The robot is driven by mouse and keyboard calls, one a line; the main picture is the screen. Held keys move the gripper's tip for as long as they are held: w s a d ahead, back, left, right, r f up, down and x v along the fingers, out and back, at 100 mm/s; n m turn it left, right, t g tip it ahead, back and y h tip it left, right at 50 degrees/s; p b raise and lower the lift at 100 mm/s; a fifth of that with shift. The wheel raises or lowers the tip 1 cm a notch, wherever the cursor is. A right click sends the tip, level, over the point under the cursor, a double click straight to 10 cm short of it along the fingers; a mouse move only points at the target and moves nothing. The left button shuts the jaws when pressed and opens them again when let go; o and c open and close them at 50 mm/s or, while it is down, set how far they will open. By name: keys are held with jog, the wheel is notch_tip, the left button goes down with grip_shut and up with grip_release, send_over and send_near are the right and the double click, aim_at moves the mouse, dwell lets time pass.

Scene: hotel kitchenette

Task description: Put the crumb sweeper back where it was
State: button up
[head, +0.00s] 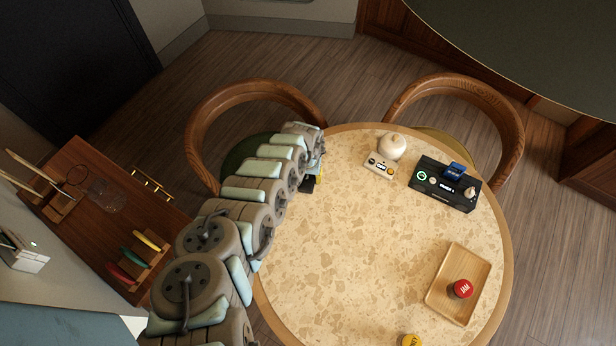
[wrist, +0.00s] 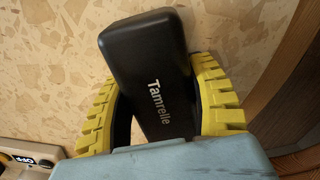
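The crumb sweeper seems to be the black block marked "Tamrelle" (wrist: 150,75) in the wrist view. It lies between the two yellow fingers of my gripper (wrist: 160,80), which bend in against its sides near their tips. In the head view a small dark part of the block (head: 308,185) shows beside my gripper (head: 316,178), at the left edge of the round table (head: 330,270). My arm hides most of that spot. I cannot tell whether the block touches the tabletop or is just above it.
Beyond are a black device (head: 445,185) and a wooden tray (head: 478,262) with a red-lidded jam jar (head: 461,289). Two chairs border the table. The table's middle is clear.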

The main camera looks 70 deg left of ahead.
jog(key=o, duration=0.4)
jog(key=shift+c, duration=0.2)
jog(key=shift+r+p, duration=0.85)
jog(key=shift+r, duration=1.05)
jog(key=shift+w+r, duration=0.1)
jog(key=shift+r, duration=2.15)
jog(key=shift+r+p, duration=0.3)
jog(key=shift+r, duration=1.7)
